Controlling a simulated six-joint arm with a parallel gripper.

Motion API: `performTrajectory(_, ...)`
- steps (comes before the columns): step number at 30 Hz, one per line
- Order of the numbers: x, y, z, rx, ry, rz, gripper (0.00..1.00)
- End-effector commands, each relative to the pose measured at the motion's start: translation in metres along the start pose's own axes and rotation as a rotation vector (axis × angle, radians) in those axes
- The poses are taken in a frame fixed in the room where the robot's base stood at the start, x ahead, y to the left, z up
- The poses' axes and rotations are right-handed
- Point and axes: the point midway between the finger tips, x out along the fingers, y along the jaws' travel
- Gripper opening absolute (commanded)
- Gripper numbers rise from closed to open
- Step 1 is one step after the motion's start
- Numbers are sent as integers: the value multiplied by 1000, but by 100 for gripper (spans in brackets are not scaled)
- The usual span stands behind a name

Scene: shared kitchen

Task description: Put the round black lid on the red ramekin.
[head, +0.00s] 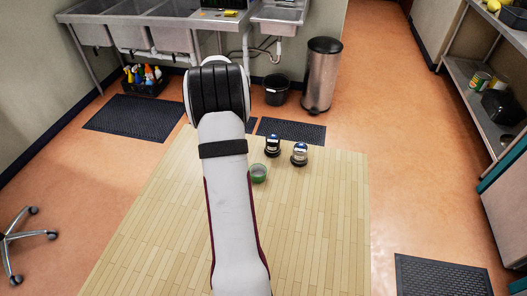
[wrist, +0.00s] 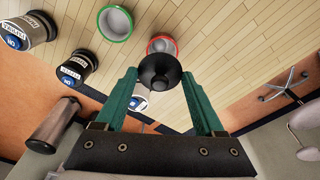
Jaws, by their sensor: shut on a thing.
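My gripper (wrist: 160,76) shows in the wrist view with its two green fingers on either side of the round black lid (wrist: 160,68). It is shut on the lid, whose knob points back toward the gripper. The red ramekin (wrist: 162,44) stands on the wooden surface just beyond the lid, and its grey inside is partly visible. The lid covers the ramekin's near edge in this view. I cannot tell whether they touch or how high the lid is above it. In the head view my arm hides the gripper, the lid and the red ramekin.
A green ramekin (head: 259,173) stands beside the red one, left of it in the wrist view (wrist: 115,23). The near and right parts of that surface are clear.

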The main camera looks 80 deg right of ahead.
Motion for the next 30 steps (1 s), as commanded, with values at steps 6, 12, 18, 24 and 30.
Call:
performTrajectory(6,22,-4,1,-11,-2,-1,19)
performTrajectory(12,47,-3,4,-9,-1,-1,19)
performTrajectory(18,57,-3,6,-8,0,-1,19)
performTrajectory(24,58,-3,6,-8,0,-1,19)
performTrajectory(30,58,-3,6,-8,0,-1,19)
